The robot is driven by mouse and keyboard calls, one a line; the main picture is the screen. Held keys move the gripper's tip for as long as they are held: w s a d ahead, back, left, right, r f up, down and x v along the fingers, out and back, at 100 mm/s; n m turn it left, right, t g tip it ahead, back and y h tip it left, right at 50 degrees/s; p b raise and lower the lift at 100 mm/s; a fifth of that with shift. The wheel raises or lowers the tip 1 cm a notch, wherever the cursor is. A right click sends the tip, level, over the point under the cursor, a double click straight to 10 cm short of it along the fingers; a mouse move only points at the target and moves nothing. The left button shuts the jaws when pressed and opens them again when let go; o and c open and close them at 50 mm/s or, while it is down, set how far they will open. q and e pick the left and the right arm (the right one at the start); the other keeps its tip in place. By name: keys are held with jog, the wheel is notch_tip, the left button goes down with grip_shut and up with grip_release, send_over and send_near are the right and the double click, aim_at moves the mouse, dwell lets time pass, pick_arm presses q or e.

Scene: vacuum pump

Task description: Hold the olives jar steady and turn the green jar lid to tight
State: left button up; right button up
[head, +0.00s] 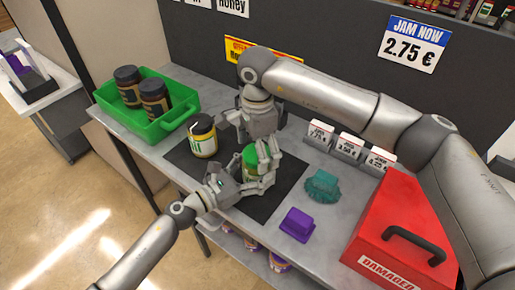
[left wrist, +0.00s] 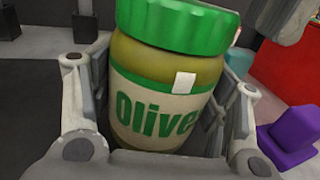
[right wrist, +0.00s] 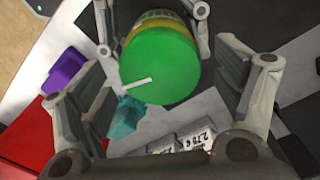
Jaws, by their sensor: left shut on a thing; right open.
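The olives jar (left wrist: 165,105) stands upright, with the green lid (left wrist: 180,22) on its top; its label reads "Olive" before a finger hides the rest. My left gripper (head: 248,186) is shut around the jar body, with a finger on each side in the left wrist view. In the right wrist view the lid (right wrist: 160,65) shows from above with a white mark (right wrist: 135,85) on its rim side. My right gripper (right wrist: 160,75) is open above the lid, its fingers spread wide on either side and apart from it. In the head view the grippers partly hide the jar.
A dark-lidded jar (head: 202,136) stands left on the black mat (head: 283,192). A green crate (head: 178,121) holds two dark jars. A teal item (head: 322,186), a purple block (head: 297,224), price cards (head: 348,147) and a red "DAMAGED" box (head: 385,215) are to the right.

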jog(key=shift+c, duration=0.2)
jog(key=c, duration=1)
jog(key=shift+o, duration=0.2)
